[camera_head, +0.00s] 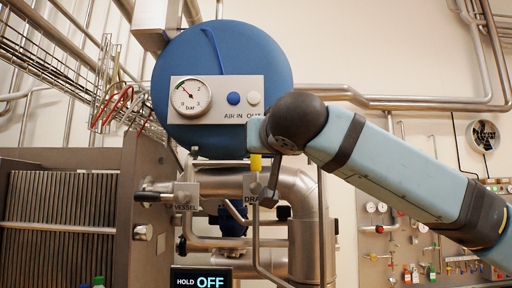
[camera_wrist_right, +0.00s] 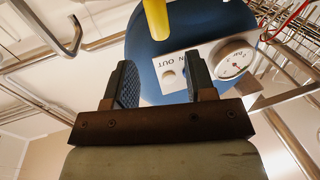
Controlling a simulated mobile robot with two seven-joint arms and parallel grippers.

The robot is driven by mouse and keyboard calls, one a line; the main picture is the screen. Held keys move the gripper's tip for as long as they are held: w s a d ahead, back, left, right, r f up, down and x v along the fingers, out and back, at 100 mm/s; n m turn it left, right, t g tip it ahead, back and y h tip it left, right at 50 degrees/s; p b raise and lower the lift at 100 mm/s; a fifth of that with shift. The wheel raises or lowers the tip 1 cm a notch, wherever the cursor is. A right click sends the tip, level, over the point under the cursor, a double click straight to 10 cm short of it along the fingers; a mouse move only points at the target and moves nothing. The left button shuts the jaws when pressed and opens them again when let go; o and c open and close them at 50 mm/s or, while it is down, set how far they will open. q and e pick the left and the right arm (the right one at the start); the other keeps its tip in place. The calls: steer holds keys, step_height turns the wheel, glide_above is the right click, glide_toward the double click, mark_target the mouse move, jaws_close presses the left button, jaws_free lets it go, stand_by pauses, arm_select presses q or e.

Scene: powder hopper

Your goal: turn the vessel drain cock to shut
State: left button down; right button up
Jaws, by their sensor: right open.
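The blue round vessel (camera_head: 222,65) fills the upper middle of the head view and shows behind my jaws in the wrist view (camera_wrist_right: 240,18). A yellow handle (camera_head: 255,163), seemingly of the drain cock, hangs below its right underside, beside a partly covered "DRA…" label (camera_head: 250,198). In the wrist view the handle (camera_wrist_right: 155,18) is at the top, past the jaws and apart from them. My left gripper is not in view.
The vessel's white panel (camera_head: 217,99) carries a gauge (camera_head: 191,96) and air buttons. Steel pipes (camera_head: 305,200) and a bent bar (camera_head: 258,245) run below. A ribbed metal unit (camera_head: 60,215) stands left, under a wire cable tray (camera_head: 45,55). A tool board (camera_head: 405,240) hangs at right.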

mark_target(256, 172)
steer(key=p+x, duration=0.1)
steer(key=x, duration=0.6)
steer(key=shift+w+a+p, duration=0.15)
steer(key=shift+w+p, duration=0.2)
steer(key=shift+w, duration=0.05)
steer(key=shift+c, duration=0.4)
jaws_close()
